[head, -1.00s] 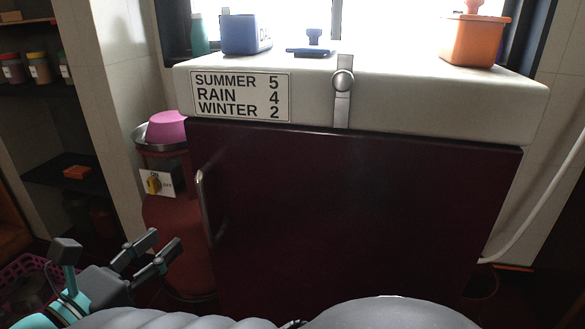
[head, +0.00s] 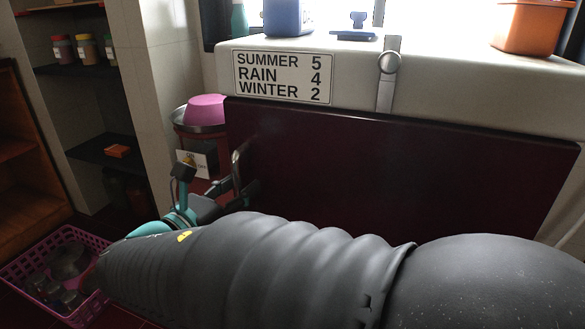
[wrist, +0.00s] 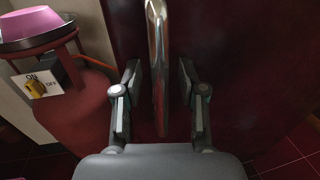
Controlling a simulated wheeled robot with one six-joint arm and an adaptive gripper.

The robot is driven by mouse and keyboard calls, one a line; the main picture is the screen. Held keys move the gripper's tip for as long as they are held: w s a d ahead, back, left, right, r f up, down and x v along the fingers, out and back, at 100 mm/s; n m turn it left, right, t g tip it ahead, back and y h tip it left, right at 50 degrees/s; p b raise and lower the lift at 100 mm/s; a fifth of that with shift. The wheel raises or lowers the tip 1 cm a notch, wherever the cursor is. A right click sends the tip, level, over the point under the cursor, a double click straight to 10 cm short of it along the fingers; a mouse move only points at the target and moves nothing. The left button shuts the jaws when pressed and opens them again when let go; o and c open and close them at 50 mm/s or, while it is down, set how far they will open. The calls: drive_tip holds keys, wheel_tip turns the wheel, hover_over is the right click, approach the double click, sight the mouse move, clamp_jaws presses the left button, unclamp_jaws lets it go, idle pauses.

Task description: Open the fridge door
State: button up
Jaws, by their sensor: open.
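The fridge has a dark red door (head: 400,170) under a cream top with a sign reading SUMMER 5, RAIN 4, WINTER 2. The door looks closed. Its metal handle (head: 239,160) is an upright bar at the door's left side. In the wrist view the handle (wrist: 158,65) runs down between my gripper's fingers. My gripper (wrist: 158,100) is open, one finger on each side of the bar, with gaps showing on both sides. In the head view my gripper (head: 241,193) is at the handle, partly hidden by my arm.
A red stand (wrist: 75,110) with a pink bowl (head: 206,108) and an ON/OFF switch panel (wrist: 39,87) is close on the left. A pink basket (head: 45,262) sits on the floor at lower left. A blue container (head: 288,17) and orange pot (head: 531,26) stand on top.

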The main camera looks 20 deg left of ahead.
drive_tip(key=shift+c, duration=0.2)
clamp_jaws()
drive_tip(key=s+d+n+y+p, duration=0.1)
drive_tip(key=s+d+n+y, duration=0.1)
drive_tip(key=s, duration=0.6)
drive_tip(key=s+d+n+y+p, duration=0.1)
drive_tip(key=s+d+n+y, duration=0.1)
drive_tip(key=s, duration=0.7)
drive_tip(key=shift+d+y, duration=0.55)
drive_tip(key=shift+y, duration=0.75)
drive_tip(key=shift+o, duration=0.2)
unclamp_jaws()
